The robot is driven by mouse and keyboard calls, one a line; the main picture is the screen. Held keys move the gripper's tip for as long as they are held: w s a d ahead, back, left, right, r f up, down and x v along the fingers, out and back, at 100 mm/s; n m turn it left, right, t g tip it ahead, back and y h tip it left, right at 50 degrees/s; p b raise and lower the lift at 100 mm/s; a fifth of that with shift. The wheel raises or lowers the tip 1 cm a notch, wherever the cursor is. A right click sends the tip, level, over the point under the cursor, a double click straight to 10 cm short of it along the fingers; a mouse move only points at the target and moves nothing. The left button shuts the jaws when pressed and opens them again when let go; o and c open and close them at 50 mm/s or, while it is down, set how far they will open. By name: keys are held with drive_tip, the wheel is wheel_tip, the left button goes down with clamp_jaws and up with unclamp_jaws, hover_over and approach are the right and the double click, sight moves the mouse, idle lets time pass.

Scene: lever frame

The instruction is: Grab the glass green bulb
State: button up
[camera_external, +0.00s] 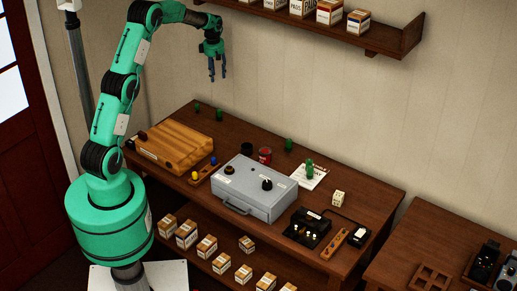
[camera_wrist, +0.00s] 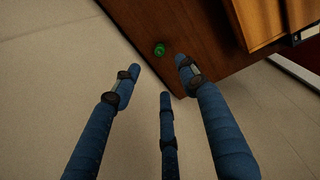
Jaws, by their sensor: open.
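Several small green objects stand on the brown workbench: one at the far left corner (camera_external: 196,107), one a little to its right (camera_external: 219,114), one at the back middle (camera_external: 288,145) and a taller one on a white paper (camera_external: 309,170). I cannot tell from the outside view which is the glass bulb. A round, shiny green object (camera_wrist: 159,49) shows in the wrist view, on the bench near its edge and beyond the fingertips. My gripper (camera_external: 217,72) hangs above the back left of the bench, fingers downward. In the wrist view its blue fingers (camera_wrist: 160,84) are spread and empty.
The workbench (camera_external: 370,190) holds a wooden case (camera_external: 175,145), a grey metal box (camera_external: 253,190), a red can (camera_external: 265,155) and a black device (camera_external: 307,228). A wall shelf (camera_external: 390,45) with small boxes is at upper right. Space around my gripper is clear.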

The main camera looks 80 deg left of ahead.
sight(197, 104)
drive_tip(key=s+a+f+n+p, duration=0.1)
drive_tip(key=s+a+f+n, duration=0.4)
drive_tip(key=s+a+f, duration=0.5)
drive_tip(key=a+f, duration=0.2)
drive_tip(key=a, duration=0.1)
drive_tip(key=shift+s+a+n+h, duration=0.2)
drive_tip(key=shift+n+h, duration=0.1)
drive_tip(key=shift+n, duration=0.1)
drive_tip(key=shift+w+f, duration=0.1)
drive_tip(key=shift+f, duration=4.25)
drive_tip(key=shift+d+f, duration=0.1)
drive_tip(key=shift+f, duration=0.05)
drive_tip(key=shift+d+f, duration=0.1)
drive_tip(key=shift+f, duration=2.35)
drive_tip(key=c, duration=1)
